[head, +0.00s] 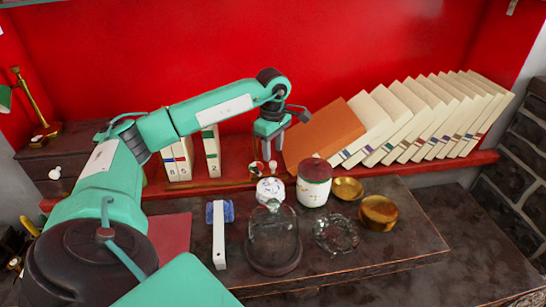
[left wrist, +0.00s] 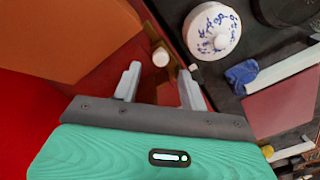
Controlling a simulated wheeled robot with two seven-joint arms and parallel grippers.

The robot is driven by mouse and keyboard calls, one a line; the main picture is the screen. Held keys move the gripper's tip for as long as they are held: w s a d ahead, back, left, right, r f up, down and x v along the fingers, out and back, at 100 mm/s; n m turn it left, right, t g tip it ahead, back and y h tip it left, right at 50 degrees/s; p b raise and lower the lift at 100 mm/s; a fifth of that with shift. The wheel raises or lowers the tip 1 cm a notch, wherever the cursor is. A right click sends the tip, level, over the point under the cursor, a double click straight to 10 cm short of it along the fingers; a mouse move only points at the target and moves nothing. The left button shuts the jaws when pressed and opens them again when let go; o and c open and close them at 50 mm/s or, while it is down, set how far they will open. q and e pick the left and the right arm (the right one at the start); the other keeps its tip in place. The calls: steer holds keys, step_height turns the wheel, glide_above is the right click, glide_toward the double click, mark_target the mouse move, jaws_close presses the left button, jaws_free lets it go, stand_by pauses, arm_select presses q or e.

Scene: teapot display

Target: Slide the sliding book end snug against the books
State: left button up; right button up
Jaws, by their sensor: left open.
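An orange-brown slab (head: 325,135) leans at the left end of a row of cream books (head: 410,120) on the red shelf; I cannot tell whether it is the sliding book end or a book. It fills the upper left of the left wrist view (left wrist: 70,35). My left gripper (head: 267,150) is open and empty, pointing down just left of the slab. In the left wrist view, its fingers (left wrist: 160,75) are spread over the red shelf, with a small white-topped object (left wrist: 160,57) beyond them. My right gripper is not in view.
Upright white volumes (head: 180,160) stand left of my gripper. In front are a blue-and-white pot (head: 270,190), a red-lidded jar (head: 314,183), brass bowls (head: 378,212), a glass dome (head: 273,240) and a glass ashtray (head: 336,234). The red wall (head: 400,40) is close behind.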

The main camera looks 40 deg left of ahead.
mark_target(272, 162)
arm_select(q)
steer(key=shift+f, duration=2.15)
steer(key=shift+c, duration=0.4)
jaws_close()
steer(key=shift+s, duration=0.1)
